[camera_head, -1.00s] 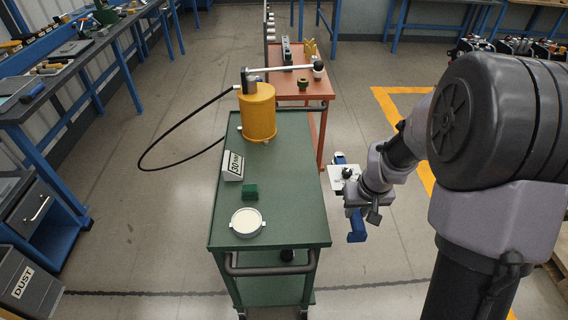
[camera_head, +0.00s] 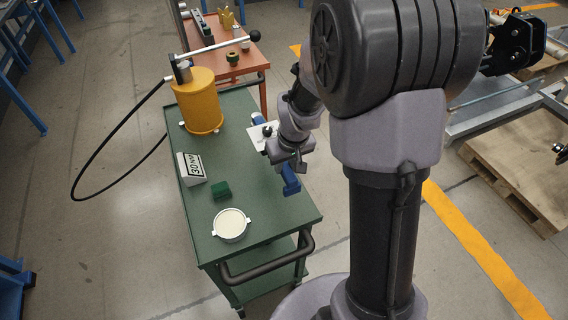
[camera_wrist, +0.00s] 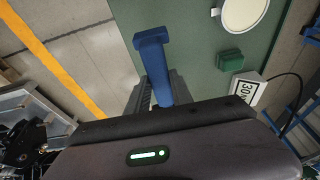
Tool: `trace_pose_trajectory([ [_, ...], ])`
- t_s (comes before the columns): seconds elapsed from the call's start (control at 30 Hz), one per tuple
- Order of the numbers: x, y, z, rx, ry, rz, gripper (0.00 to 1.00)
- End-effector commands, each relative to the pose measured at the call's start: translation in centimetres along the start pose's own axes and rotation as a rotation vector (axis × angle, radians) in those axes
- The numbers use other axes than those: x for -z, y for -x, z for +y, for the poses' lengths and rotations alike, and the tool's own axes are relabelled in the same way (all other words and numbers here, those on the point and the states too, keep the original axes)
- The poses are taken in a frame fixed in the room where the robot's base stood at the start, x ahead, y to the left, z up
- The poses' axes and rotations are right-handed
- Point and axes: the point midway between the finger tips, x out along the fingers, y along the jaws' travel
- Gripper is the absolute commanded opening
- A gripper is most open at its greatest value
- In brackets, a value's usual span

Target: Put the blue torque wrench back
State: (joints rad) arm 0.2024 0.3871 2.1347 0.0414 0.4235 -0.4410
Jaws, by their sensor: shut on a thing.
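The blue torque wrench (camera_head: 290,180) is held in my gripper (camera_head: 279,160). In the head view it overlaps the right side of the green cart's top (camera_head: 243,166), and its height above that top is hard to tell. In the wrist view, the blue end of the wrench (camera_wrist: 152,50) sticks out from between the dark fingers of my gripper (camera_wrist: 162,88). The fingers are shut on it. Its lower part is hidden by the gripper body there.
The cart top bears a yellow cylinder (camera_head: 197,105) with a long lever and black hose, a 30 NM sign (camera_head: 191,168), a small green block (camera_head: 221,190) and a round white dish (camera_head: 231,225). A red cart (camera_head: 222,66) stands behind. A pallet (camera_head: 515,165) lies right.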

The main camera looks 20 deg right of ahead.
Motion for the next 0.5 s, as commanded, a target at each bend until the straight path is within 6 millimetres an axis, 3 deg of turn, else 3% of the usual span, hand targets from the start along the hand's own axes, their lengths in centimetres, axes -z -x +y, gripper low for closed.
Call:
trace_pose_trajectory([
  [0.5, -1.9, -7.6, 0.0, -0.001, 0.001, 0.001, 0.0],
])
